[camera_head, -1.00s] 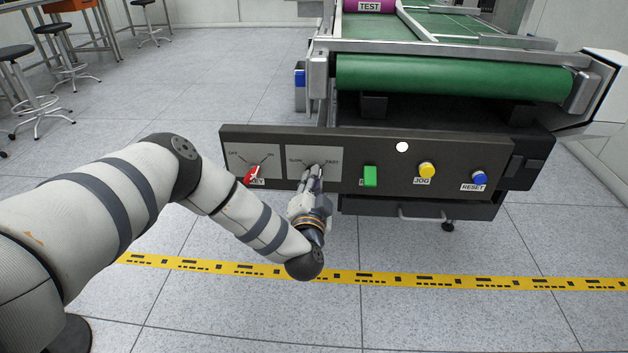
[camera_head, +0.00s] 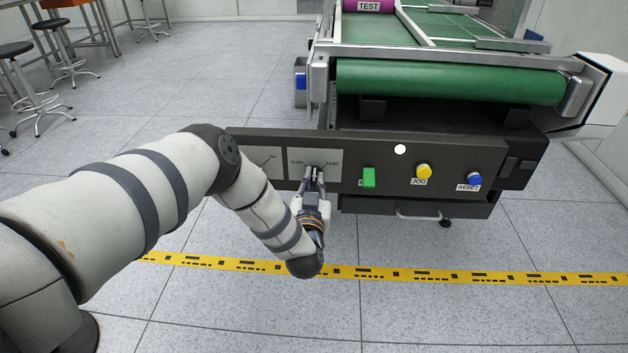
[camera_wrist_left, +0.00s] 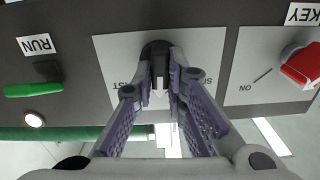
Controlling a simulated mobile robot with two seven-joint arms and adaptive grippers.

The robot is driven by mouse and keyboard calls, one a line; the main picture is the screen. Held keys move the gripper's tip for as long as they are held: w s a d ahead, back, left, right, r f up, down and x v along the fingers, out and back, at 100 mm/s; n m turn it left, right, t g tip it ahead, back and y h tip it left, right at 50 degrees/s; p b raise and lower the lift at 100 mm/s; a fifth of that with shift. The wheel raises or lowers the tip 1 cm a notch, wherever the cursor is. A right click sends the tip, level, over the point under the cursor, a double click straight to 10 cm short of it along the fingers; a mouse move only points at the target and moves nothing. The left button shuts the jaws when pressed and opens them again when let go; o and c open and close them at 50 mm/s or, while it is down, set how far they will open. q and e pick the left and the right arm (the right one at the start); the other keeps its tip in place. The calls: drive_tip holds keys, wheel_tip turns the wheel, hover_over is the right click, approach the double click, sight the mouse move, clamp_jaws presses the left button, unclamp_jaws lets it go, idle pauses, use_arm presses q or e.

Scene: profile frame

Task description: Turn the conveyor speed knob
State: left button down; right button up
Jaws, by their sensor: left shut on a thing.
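The dark speed knob (camera_wrist_left: 157,52) sits on a pale plate marked SLOW and FAST on the conveyor's control panel. The plate (camera_head: 329,159) shows in the head view, where the knob is mostly hidden by the fingers. My left gripper (camera_head: 314,176) is at the knob, shut on it. In the upside-down wrist view its two purple-padded fingers (camera_wrist_left: 160,86) close on the knob from both sides, with a white pointer mark between them. My right gripper is not in view.
The green conveyor belt (camera_head: 450,82) is above; stools stand far left.

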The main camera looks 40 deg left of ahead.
use_arm(q)
drive_tip(key=n, duration=0.5)
drive_tip(key=shift+s+a+n, duration=0.1)
drive_tip(key=shift+n, duration=0.2)
drive_tip(key=n, duration=0.4)
drive_tip(key=shift+f+n, duration=0.15)
drive_tip(key=shift+n, duration=0.25)
drive_tip(key=c, duration=1.6)
unclamp_jaws()
drive_tip(key=v, duration=1.2)
drive_tip(key=shift+s, duration=0.1)
